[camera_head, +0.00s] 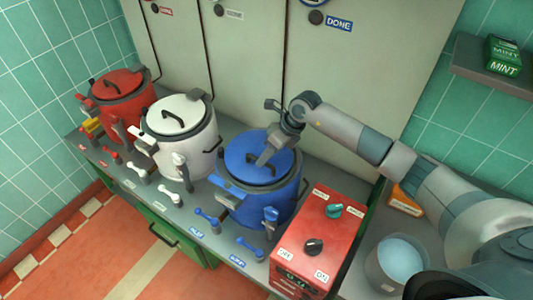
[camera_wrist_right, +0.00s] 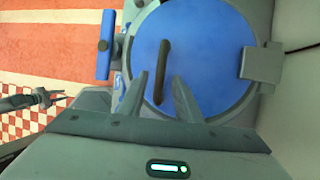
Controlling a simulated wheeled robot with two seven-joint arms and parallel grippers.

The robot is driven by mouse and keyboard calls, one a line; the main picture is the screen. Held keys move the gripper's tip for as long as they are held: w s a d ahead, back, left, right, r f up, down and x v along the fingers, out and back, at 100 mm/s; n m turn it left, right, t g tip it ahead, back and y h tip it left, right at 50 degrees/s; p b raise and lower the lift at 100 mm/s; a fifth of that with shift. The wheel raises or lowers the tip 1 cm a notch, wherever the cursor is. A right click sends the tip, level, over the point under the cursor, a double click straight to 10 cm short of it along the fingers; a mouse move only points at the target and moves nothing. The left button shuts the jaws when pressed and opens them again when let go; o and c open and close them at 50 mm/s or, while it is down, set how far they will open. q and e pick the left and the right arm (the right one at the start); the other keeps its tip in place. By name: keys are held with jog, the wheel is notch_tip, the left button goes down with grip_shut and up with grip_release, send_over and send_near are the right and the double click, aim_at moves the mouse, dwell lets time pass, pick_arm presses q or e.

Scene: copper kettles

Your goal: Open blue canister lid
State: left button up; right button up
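The blue canister (camera_head: 268,207) stands on the counter with its round blue lid (camera_head: 243,150) closed on top. The lid fills the upper middle of the right wrist view (camera_wrist_right: 212,50), where its dark bar handle (camera_wrist_right: 162,62) shows. My right gripper (camera_head: 268,160) is over the lid from the upper right and partly hides the handle in the head view. In the wrist view its two fingers (camera_wrist_right: 160,78) are apart, with the handle's near end between them; contact cannot be told. A dark gripper-like part, probably my left gripper (camera_wrist_right: 48,97), shows small at the wrist view's left edge.
A white canister (camera_head: 183,140) and a red canister (camera_head: 122,98) stand to the left. A red control box (camera_head: 318,240) with knobs is close on the right, and a bucket (camera_head: 398,262) is beyond it. Cabinet doors (camera_head: 350,85) rise behind.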

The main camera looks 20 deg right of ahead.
jog(key=shift+f, duration=0.3)
grip_shut()
jog(key=shift+w+r, duration=0.1)
